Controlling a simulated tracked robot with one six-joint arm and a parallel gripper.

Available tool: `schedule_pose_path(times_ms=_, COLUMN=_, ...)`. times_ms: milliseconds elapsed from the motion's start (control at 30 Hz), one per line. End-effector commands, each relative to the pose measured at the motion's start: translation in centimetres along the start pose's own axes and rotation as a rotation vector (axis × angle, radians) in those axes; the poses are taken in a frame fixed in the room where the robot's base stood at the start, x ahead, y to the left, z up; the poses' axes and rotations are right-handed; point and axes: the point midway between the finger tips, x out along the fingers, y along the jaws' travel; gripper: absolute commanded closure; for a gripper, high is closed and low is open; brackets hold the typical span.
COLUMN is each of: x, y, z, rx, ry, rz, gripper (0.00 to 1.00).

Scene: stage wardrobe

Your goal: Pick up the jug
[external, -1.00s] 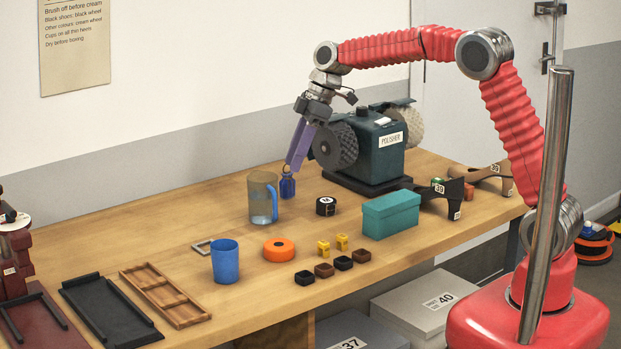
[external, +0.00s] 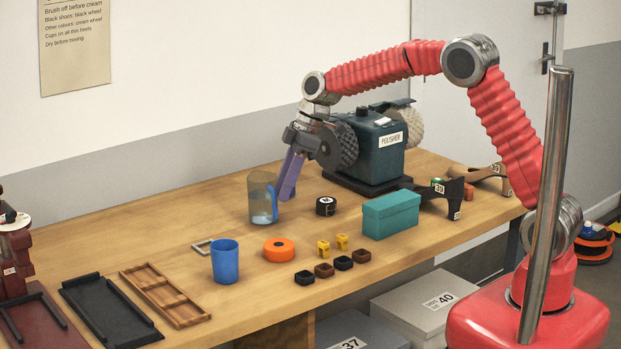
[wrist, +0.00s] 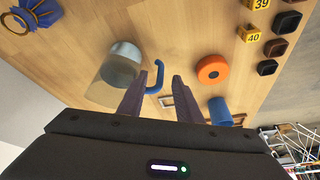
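The jug (external: 260,203) is clear with a grey tint and has a blue handle on its right side. It stands upright on the wooden bench. In the wrist view the jug (wrist: 121,68) is at upper left, with its handle (wrist: 155,76) lying between my two fingertips in the picture. My gripper (external: 286,195) is beside the handle, pointing down and tilted. In the wrist view the purple fingers of my gripper (wrist: 159,82) are spread apart, with no visible grip on the handle. I cannot tell whether a finger touches it.
A blue cup (external: 225,262) and an orange roll (external: 278,250) stand nearer the front. A black roll (external: 326,206) and teal box (external: 390,214) are to the right. The polisher (external: 372,150) stands close behind my gripper. A blue pouch-like item (wrist: 36,14) shows in the wrist view.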

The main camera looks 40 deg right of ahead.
Motion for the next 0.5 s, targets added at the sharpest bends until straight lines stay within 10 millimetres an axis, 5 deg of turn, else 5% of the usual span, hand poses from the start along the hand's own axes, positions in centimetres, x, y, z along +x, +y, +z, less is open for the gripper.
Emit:
schedule_pose_path(times_ms=300, x=4.2, y=-0.1, z=0.0, rx=0.000, ry=-0.002, rz=-0.003, gripper=0.69)
schedule_pose_path(times_ms=500, x=5.0, y=0.0, z=0.0, rx=0.001, ry=0.000, rz=0.000, gripper=0.69)
